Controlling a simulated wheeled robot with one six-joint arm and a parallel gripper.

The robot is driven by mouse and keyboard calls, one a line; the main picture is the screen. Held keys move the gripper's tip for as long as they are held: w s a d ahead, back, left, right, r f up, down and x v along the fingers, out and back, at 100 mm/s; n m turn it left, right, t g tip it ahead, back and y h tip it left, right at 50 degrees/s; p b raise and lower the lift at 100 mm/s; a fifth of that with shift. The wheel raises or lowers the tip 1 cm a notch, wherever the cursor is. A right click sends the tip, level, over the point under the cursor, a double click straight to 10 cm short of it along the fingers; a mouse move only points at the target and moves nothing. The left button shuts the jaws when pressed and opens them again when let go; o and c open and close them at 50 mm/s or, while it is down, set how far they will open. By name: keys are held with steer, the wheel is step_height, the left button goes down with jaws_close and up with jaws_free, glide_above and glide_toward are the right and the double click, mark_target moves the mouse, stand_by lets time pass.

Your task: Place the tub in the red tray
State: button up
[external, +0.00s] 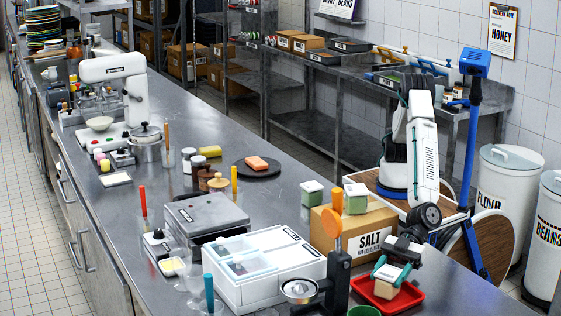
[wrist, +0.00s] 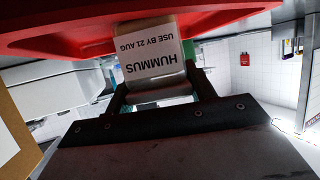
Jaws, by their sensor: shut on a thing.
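My gripper (external: 391,271) is shut on a small beige tub (external: 384,290), with its green-tipped fingers on either side. In the wrist view the tub (wrist: 154,66) shows a white label reading HUMMUS, USE BY 21 AUG, upside down. The red tray (external: 412,297) lies on the steel counter at the front right, and the tub is over or within its outline. In the wrist view the tray's red rim (wrist: 60,35) runs along the top, close to the tub. I cannot tell whether the tub's base touches the tray floor.
A dark stand with an orange top (external: 331,222) and a white lidded container (external: 270,262) are to the left. A green round item (external: 364,311) is at the front edge.

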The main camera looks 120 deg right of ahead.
steer(key=shift+f, duration=0.1)
steer(key=o, duration=1.1)
steer(key=shift+s+d+r, duration=0.1)
steer(key=shift+s+r, duration=0.2)
steer(key=v, duration=1.1)
steer(key=shift+s+d, duration=0.1)
steer(key=shift+d, duration=0.05)
